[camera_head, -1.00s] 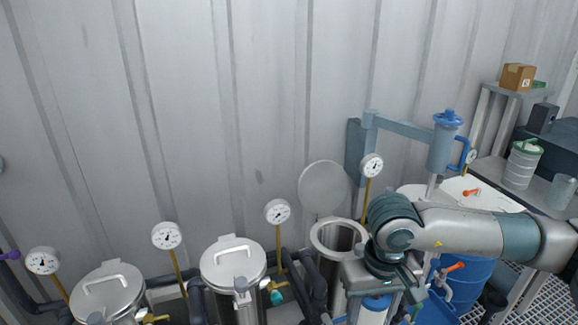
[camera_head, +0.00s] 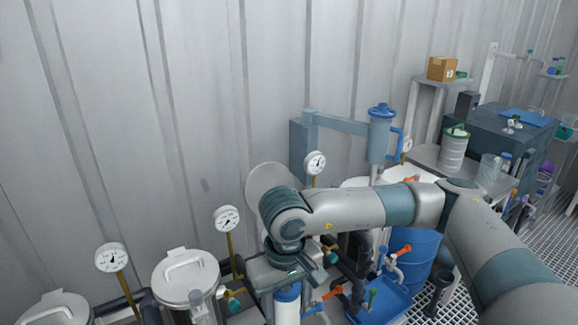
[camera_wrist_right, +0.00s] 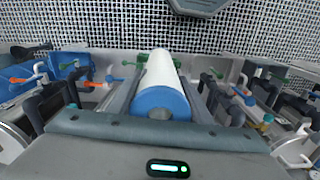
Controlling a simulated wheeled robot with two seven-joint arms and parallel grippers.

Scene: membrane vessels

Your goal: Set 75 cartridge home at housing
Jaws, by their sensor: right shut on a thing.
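My right gripper (camera_head: 286,276) is shut on a white cartridge with a blue end cap (camera_head: 288,297), seen below my wrist in the head view. In the right wrist view the cartridge (camera_wrist_right: 162,84) lies between the two fingers of the gripper (camera_wrist_right: 160,78), blue cap nearest the camera. The housing's round raised lid (camera_head: 268,185) stands open behind my wrist in the head view. The housing mouth is hidden behind my wrist, so I cannot tell how the cartridge lines up with it. My left gripper is out of view.
Closed steel housings (camera_head: 186,276) stand to the left, with pressure gauges (camera_head: 228,219) on yellow stems. A blue post-mounted vessel (camera_head: 380,135) and arm stand behind. A blue drum (camera_head: 413,250) and orange-handled valves (camera_head: 333,292) are at the right.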

